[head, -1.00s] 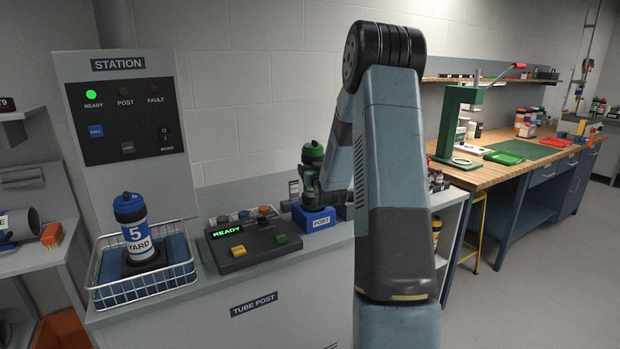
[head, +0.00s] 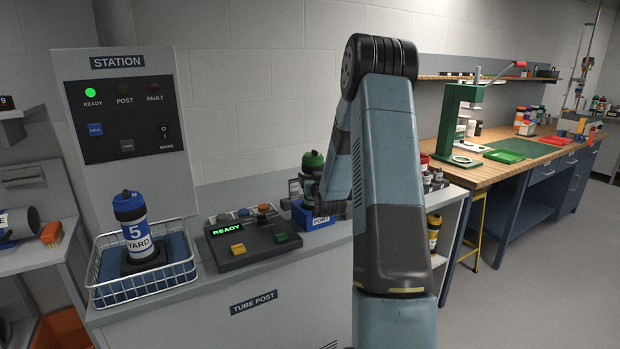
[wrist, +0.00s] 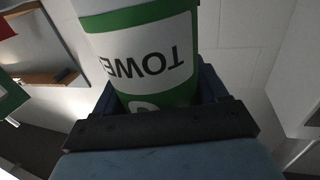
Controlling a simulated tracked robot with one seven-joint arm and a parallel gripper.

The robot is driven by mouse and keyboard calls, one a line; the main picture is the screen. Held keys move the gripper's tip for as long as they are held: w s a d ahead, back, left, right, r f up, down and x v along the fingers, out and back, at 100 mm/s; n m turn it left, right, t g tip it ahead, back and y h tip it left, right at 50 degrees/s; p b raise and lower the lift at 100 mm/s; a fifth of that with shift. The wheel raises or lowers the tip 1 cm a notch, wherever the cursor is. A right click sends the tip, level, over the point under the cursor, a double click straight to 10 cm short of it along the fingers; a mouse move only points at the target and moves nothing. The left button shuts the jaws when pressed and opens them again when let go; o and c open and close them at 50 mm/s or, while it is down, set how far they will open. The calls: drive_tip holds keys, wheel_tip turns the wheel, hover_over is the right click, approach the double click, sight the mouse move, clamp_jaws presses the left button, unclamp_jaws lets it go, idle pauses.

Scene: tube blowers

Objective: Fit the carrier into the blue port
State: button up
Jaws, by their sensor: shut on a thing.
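In the wrist view the carrier (wrist: 150,55) fills the middle, white with green bands and upside-down lettering that reads "TOWE". My gripper (head: 316,190) is shut on the carrier, just above the port, and partly covers the port's label. The carrier's lower end is hidden, so I cannot tell how far it sits in the port. The port does not show in the wrist view.
A black control box (head: 253,240) with a green READY display stands left of the port. Farther left, a wire basket (head: 140,287) holds a blue carrier (head: 133,225) marked "5 YARD". Small items (head: 435,180) stand right of my arm.

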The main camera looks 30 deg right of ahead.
drive_tip(key=o, duration=1.6)
drive_tip(key=shift+r, duration=0.2)
drive_tip(key=v, duration=1.2)
drive_tip(key=s+a+r+n+g+y, duration=0.2)
drive_tip(key=s+a+r+g, duration=0.4)
drive_tip(key=s+a+r, duration=0.45)
drive_tip(key=s+a+r+g, duration=0.1)
drive_tip(key=s+a, duration=0.3)
drive_tip(key=s, duration=0.4)
drive_tip(key=s+a+r+g+y, duration=0.1)
drive_tip(key=s+a+r+g, duration=0.1)
drive_tip(key=s, duration=0.6)
drive_tip(key=s+a+r+g+y, duration=0.1)
drive_tip(key=s+a+g, duration=0.2)
drive_tip(key=s+a, duration=0.3)
drive_tip(key=shift+s+r+n, duration=0.15)
drive_tip(key=shift+s, duration=0.4)
drive_tip(key=shift+s+r+n, duration=0.15)
drive_tip(key=shift+s+r, duration=0.05)
drive_tip(key=shift+s, duration=0.4)
